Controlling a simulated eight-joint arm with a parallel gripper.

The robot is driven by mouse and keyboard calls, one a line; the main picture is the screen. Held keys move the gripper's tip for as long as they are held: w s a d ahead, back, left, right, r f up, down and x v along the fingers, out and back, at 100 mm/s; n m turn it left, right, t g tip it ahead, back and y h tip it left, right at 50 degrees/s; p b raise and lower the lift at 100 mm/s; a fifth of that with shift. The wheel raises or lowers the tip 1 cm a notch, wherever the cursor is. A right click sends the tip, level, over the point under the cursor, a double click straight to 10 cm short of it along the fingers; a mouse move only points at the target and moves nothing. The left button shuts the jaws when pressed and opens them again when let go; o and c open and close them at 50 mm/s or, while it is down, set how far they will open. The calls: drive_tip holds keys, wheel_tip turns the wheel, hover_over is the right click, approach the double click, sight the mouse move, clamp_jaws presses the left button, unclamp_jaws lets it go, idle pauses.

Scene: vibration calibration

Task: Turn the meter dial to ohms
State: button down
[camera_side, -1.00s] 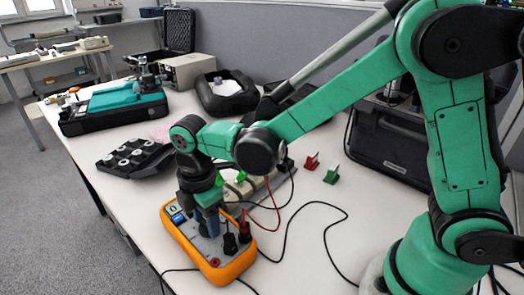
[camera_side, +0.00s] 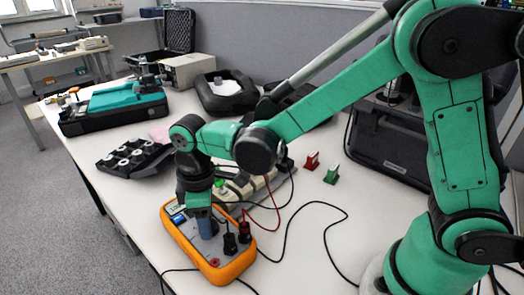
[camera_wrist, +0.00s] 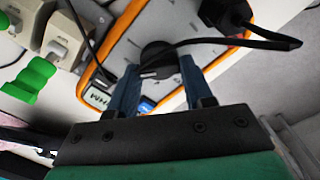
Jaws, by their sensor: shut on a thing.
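The meter (camera_side: 181,241) is a grey-faced box in an orange case, lying face up on the table. Its black round dial (camera_wrist: 158,57) is between my gripper's blue fingertips (camera_wrist: 157,72) in the wrist view. My gripper (camera_side: 207,229) points straight down at the meter face in the side view and is shut on the dial, which it hides there. The meter's small display (camera_wrist: 98,97) shows dark letters, partly behind a finger and too small to read surely. Black and red plugs (camera_side: 244,232) stand in the meter's near end.
Black and red leads (camera_side: 330,206) curl over the table right of the meter. Red and green clips (camera_side: 331,174) stand further right. A black tray (camera_side: 128,160) with round pieces is back left.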

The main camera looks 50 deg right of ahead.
drive_tip(key=shift+m, duration=0.5)
drive_tip(key=shift+c, duration=1.7)
unclamp_jaws()
drive_tip(key=shift+r, duration=2.8)
drive_tip(key=shift+d, duration=0.1)
